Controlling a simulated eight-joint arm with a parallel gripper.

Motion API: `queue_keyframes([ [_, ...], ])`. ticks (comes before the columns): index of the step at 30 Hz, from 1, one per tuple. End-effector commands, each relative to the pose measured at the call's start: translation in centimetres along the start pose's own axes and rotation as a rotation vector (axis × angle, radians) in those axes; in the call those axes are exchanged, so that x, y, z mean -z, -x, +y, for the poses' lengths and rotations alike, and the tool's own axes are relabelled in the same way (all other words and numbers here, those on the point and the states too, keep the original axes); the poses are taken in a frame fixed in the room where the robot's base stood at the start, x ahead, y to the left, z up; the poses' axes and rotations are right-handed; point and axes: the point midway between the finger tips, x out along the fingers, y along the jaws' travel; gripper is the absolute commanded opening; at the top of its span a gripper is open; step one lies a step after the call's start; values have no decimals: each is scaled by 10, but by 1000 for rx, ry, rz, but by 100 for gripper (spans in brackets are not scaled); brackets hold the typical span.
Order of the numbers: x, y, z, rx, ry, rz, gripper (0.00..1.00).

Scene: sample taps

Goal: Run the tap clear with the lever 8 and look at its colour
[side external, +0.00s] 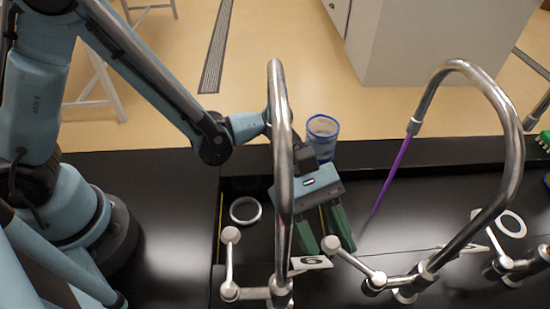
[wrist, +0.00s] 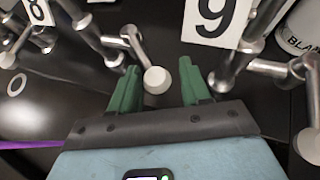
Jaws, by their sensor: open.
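A tap with a tall curved metal spout (side external: 508,110) stands at the right in the side view. A purple stream (side external: 391,176) falls from its tip; purple also shows at the wrist view's left edge (wrist: 30,144). Its lever has a pale round knob (side external: 330,243), also in the wrist view (wrist: 157,80). The card reading 8 (wrist: 40,12) stands beside this tap's post. My gripper (side external: 328,244) is open, fingers down, with the knob between its green fingertips; the wrist view shows gaps on both sides. Whether either finger touches it, I cannot tell.
A neighbouring spout (side external: 280,150) rises in front of my gripper, with its own lever knob (side external: 229,236). Card 9 (wrist: 215,22) stands near it. A blue-rimmed glass (side external: 322,130) stands behind. A white container (wrist: 300,30) is at upper right.

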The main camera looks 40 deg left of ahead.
Motion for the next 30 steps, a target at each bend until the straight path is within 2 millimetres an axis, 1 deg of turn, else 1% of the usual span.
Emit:
queue_keyframes([
  [13, 0, 0, 0, 0, 0, 0, 47],
  [15, 0, 0, 2, 0, 0, 0, 47],
  [17, 0, 0, 7, 0, 0, 0, 47],
  [30, 0, 0, 59, 0, 0, -1, 47],
])
